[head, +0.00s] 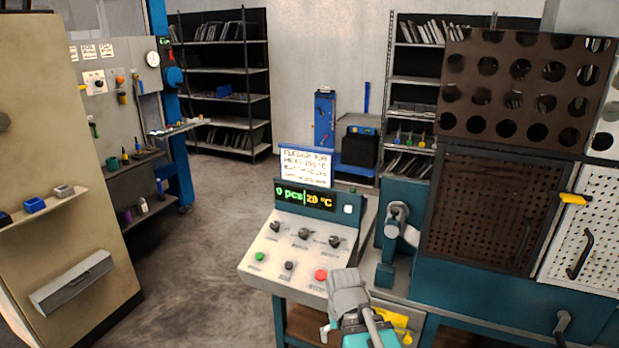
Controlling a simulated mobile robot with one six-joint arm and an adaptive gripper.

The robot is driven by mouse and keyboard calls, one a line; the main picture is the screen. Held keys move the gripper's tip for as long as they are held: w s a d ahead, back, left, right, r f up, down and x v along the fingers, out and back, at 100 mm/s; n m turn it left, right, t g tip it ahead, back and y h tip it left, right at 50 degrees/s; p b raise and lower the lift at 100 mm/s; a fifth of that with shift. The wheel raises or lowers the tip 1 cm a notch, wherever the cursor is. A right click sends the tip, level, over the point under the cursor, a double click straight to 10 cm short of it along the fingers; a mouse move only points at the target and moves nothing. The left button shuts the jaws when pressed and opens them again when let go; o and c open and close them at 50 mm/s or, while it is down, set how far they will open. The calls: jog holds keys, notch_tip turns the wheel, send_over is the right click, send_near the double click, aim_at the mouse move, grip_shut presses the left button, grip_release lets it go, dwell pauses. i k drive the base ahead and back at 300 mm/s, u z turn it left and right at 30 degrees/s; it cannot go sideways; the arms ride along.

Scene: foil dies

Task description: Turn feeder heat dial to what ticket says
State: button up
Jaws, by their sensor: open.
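The feeder's control panel (262,254) has a pale sloping face with three black dials in a row: a left dial (275,226), a middle dial (304,233) and a right dial (335,241). Their labels are too small to read, so I cannot tell which is heat. The display (305,199) above reads "0 pcs" and "20 °C". A white ticket (306,167) stands above it; a heat value in °C is written there, but its digits are blurred. My gripper (346,282) is open at the panel's lower right, apart from the dials; its fingertips are not clear.
Below the dials are a green button (260,256), a small black knob (289,265) and a red button (321,275). A teal machine with a perforated dark door (485,215) stands to the right. A beige cabinet (55,190) stands left; the floor (205,220) between is clear.

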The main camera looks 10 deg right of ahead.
aim_at(334, 241)
jog(key=k, duration=1.3)
jog(key=z, duration=0.55)
jog(key=i, duration=1.6)
jog(key=u, duration=0.7)
